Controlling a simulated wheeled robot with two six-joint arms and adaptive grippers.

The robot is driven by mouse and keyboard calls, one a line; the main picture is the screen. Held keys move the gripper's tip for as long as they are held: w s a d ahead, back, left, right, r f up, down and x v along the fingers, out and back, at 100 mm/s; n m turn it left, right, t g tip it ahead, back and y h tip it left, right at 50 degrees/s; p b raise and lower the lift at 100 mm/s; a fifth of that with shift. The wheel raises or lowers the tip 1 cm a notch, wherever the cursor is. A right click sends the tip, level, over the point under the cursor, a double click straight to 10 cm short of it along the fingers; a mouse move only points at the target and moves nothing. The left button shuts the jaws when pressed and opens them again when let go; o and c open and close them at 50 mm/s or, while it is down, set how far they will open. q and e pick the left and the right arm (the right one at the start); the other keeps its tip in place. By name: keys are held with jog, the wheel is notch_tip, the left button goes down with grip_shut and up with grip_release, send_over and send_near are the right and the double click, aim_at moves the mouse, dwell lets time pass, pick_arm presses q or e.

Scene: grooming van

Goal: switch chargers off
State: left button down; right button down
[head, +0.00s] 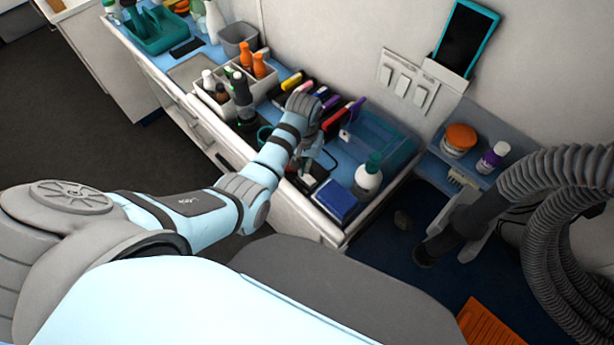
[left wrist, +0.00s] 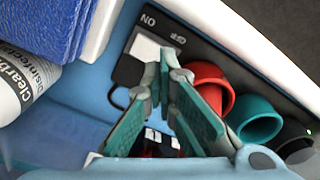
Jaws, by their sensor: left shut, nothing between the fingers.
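The charger strip is a black bar along the counter's front edge. In the left wrist view a white rocker switch (left wrist: 150,47) sits on the strip (left wrist: 185,42), beside "ON" and "OFF" lettering. My left gripper (left wrist: 160,88) is shut and empty, its teal fingertips over or beside the switch; I cannot tell whether they touch it. Black chargers with green lights (head: 241,92) stand farther left; a green light also shows in the left wrist view (left wrist: 307,128). My right gripper is out of view.
A red ring (left wrist: 211,84) and a teal ring (left wrist: 257,118) are close to the fingers. A blue block (head: 337,201) and a white bottle (head: 367,180) stand to the right. Wall switches (head: 407,82) and a grey hose (head: 560,180) are farther right.

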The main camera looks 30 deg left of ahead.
aim_at(304, 176)
pick_arm(q)
jog(key=shift+f+b, duration=0.9)
jog(key=shift+f, duration=0.5)
dwell(0.4)
notch_tip(304, 176, up, 3)
jog(key=p, duration=0.3)
jog(key=shift+f, duration=0.15)
jog(key=shift+w+r, duration=0.1)
jog(key=shift+r, duration=2.1)
